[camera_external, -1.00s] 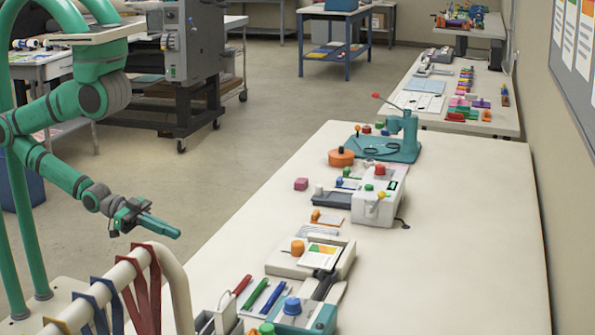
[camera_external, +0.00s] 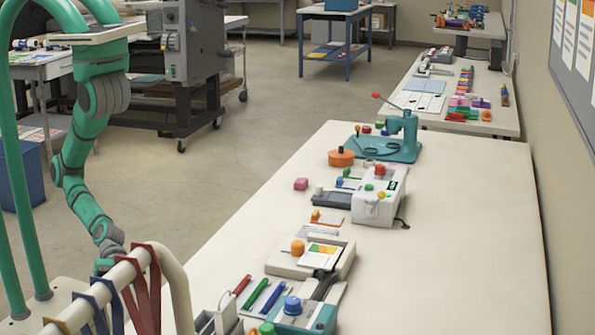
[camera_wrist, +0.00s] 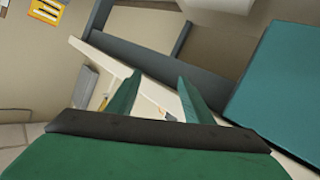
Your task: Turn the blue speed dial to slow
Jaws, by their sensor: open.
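A round blue dial (camera_external: 292,306) sits on top of a teal-and-white device (camera_external: 318,322) at the near edge of the long table. I cannot read any marks on it. My gripper (camera_external: 104,266) hangs low at the left, off the table and well left of the dial, partly hidden behind the cream rail. In the wrist view my gripper (camera_wrist: 159,78) shows two green fingers spread apart with nothing between them. I cannot make out the blue dial in the wrist view.
A cream rail (camera_external: 178,282) with coloured straps stands between my gripper and the table. Pens (camera_external: 257,294), an orange-knobbed device (camera_external: 283,262) and a white machine (camera_external: 378,205) line the table's left side. The right side of the long table (camera_external: 460,250) is clear.

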